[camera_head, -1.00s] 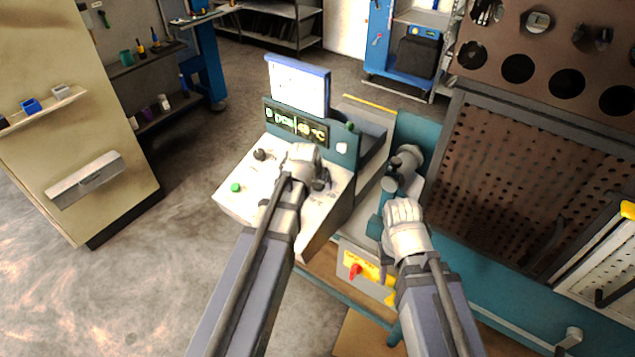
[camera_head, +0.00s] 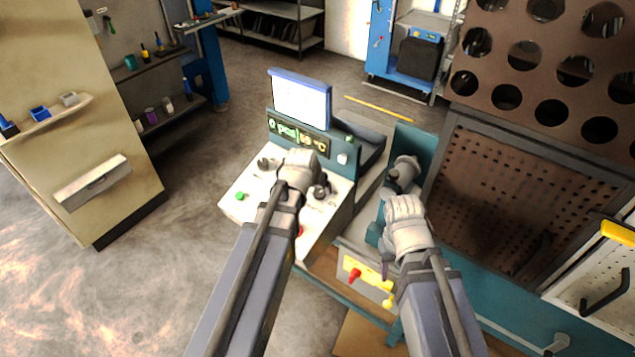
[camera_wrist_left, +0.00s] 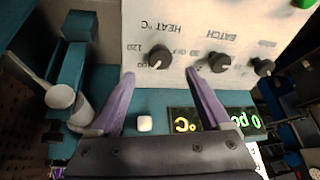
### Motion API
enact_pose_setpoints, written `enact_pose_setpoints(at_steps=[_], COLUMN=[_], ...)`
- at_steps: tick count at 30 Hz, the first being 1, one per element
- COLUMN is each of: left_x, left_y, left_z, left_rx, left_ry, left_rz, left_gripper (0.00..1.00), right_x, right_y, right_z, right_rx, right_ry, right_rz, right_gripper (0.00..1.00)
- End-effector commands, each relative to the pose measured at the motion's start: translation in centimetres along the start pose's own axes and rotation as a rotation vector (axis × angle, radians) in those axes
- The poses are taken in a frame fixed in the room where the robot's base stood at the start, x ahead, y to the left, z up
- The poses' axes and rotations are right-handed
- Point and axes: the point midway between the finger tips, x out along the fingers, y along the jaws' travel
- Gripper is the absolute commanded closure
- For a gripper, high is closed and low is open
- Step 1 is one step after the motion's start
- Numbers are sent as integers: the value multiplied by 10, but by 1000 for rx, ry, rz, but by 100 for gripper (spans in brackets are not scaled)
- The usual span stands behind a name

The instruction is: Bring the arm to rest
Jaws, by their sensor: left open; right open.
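My left gripper (camera_head: 298,165) is over the upper part of a white control panel (camera_head: 240,194), near its dark knobs. In the left wrist view its two purple fingers (camera_wrist_left: 160,78) are spread and nothing shows between them. The HEAT knob (camera_wrist_left: 159,55) and the BATCH knob (camera_wrist_left: 219,62) lie beyond the fingertips; I cannot tell whether a finger touches either. My right gripper (camera_head: 402,208) is beside a grey and teal machine part (camera_head: 405,170); its fingers are hard to make out, and I see nothing held in it.
A screen (camera_head: 300,99) and a lit readout (camera_head: 298,137) stand behind the panel. A red switch (camera_head: 355,275) on a yellow plate is below, between my arms. A perforated board (camera_head: 490,190) is at the right. Open floor (camera_head: 120,290) lies at the left.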

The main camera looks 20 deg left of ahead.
Motion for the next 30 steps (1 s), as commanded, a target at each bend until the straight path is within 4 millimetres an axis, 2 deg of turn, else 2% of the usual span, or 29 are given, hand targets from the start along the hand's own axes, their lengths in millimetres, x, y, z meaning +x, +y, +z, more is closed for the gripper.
enact_pose_setpoints(at_steps=[1,3,17,20,23,27,30], left_x=[-9,-11,-10,-11,-16,-35,-52], left_y=[0,0,0,8,38,92,118], left_z=[-1,0,0,6,28,83,120], left_rx=[0,0,0,9,52,144,204], left_ry=[0,0,0,-17,-95,-277,-397], left_rz=[0,0,0,6,25,45,40], left_gripper=[19,19,19,19,19,19,19], right_x=[-8,-10,-8,-8,-8,-8,-8], right_y=[1,1,1,1,1,1,1], right_z=[0,1,0,0,0,0,0], right_rx=[0,0,-1,0,0,0,0], right_ry=[0,0,0,0,0,0,0], right_rz=[0,0,0,0,0,0,0], right_gripper=[50,50,50,50,50,50,50])
